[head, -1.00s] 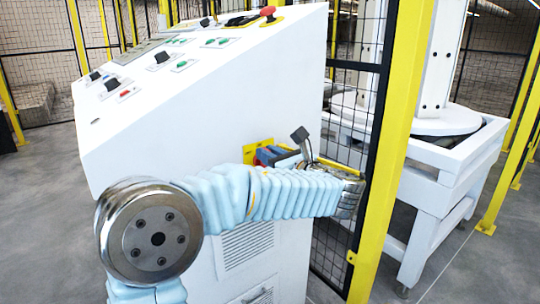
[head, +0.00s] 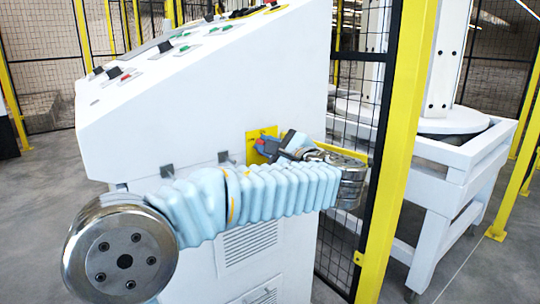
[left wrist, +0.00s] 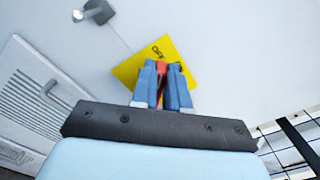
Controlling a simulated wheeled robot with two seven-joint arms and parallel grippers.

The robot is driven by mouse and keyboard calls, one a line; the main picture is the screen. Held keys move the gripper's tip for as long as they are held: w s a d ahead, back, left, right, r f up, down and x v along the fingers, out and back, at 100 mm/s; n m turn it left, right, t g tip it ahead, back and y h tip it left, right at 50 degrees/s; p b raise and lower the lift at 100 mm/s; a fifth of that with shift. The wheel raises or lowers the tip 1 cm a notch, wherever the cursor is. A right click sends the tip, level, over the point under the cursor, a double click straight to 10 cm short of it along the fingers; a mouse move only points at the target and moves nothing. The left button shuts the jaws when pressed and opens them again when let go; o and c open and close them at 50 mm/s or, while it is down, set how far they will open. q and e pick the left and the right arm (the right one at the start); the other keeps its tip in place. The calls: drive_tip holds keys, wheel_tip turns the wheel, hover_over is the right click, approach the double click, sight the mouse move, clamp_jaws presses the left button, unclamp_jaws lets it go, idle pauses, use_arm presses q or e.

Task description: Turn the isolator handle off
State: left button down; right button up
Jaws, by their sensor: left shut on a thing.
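The isolator handle (left wrist: 161,68) is a small red piece on a yellow plate (left wrist: 176,48). The plate is fixed to the side of the white cabinet and also shows in the head view (head: 251,147). My left gripper (left wrist: 163,74) has its two blue fingers on either side of the red handle and is shut on it. In the head view my left gripper (head: 268,147) is at the plate, and it and the wrist hide most of the handle. My right gripper is in neither view.
The white cabinet (head: 200,120) has a sloped panel with buttons and switches on top. A yellow post (head: 390,150) and black mesh fence stand close to the right of my left wrist. A white machine frame (head: 440,165) stands beyond the fence.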

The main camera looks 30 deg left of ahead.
use_arm(q)
drive_tip(key=n+b, duration=0.2)
drive_tip(key=f+n+b, duration=0.1)
drive_tip(key=n+b, duration=0.3)
drive_tip(key=n, duration=0.1)
drive_tip(key=shift+s+a+f, duration=0.3)
drive_tip(key=shift+s+f, duration=0.05)
drive_tip(key=shift+f, duration=0.05)
drive_tip(key=shift+n+b, duration=0.9)
drive_tip(key=shift+b, duration=0.05)
drive_tip(key=c, duration=1.1)
unclamp_jaws()
drive_tip(key=shift+a+f, duration=0.1)
drive_tip(key=shift+c, duration=0.2)
drive_tip(key=v, duration=1.4)
drive_tip(key=shift+p, duration=0.45)
